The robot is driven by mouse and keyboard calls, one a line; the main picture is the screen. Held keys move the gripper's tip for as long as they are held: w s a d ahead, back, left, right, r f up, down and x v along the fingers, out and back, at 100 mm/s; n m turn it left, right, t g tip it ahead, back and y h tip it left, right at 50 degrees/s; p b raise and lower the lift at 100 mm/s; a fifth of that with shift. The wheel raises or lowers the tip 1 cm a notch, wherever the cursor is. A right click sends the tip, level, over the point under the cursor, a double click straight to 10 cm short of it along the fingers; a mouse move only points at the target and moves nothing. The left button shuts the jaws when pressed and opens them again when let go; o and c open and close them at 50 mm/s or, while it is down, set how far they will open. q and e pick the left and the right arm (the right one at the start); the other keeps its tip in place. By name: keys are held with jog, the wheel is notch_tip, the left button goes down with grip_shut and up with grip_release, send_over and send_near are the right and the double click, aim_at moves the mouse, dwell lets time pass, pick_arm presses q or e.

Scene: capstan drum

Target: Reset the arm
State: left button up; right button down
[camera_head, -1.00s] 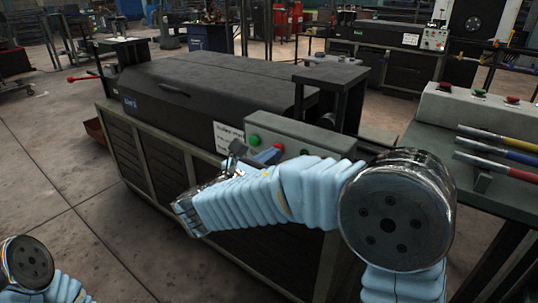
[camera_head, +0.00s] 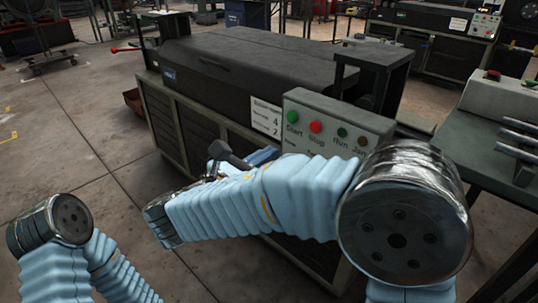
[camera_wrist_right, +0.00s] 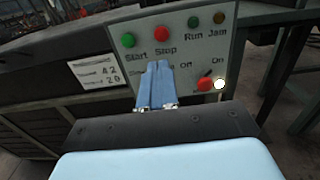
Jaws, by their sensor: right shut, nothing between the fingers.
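The control panel (camera_head: 335,122) on the front of the dark machine carries a green Start button (camera_head: 292,117), a red Stop button (camera_head: 316,127) and dim Run and Jam lamps. My right gripper (camera_wrist_right: 158,68) is shut and empty, its blue fingers in front of the panel's lower part. In the wrist view a red knob (camera_wrist_right: 205,85) sits by the Off and On marks, beside a bright white spot (camera_wrist_right: 220,84). The fingers are left of the knob; contact with the panel cannot be told. My left arm shows at lower left, its gripper out of view.
The dark machine (camera_head: 240,75) fills the middle, with a white label (camera_head: 266,117) beside the panel. A bench (camera_head: 470,165) with several bars (camera_head: 520,155) stands at right. The floor (camera_head: 70,130) at left is mostly clear.

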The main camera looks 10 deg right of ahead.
jog(key=shift+f, duration=0.1)
dwell(0.3)
jog(key=d+f+g+y, duration=0.2)
jog(key=f, duration=0.7)
jog(key=d+f+g+y, duration=0.2)
jog(key=f+g, duration=0.1)
jog(key=f, duration=0.7)
jog(key=s+f+m+g+y, duration=0.1)
jog(key=s+f+m+y, duration=0.3)
jog(key=f+m, duration=0.5)
jog(key=s+f+m+g+y, duration=0.2)
jog(key=s+f+m+y, duration=0.3)
jog(key=f+m, duration=0.4)
jog(key=s+f+m+g+y, duration=0.2)
jog(key=s+f+m+y, duration=0.3)
jog(key=f+m, duration=0.4)
notch_tip(320, 180, down, 4)
jog(key=shift+s+f, duration=0.2)
jog(key=shift+s, duration=0.65)
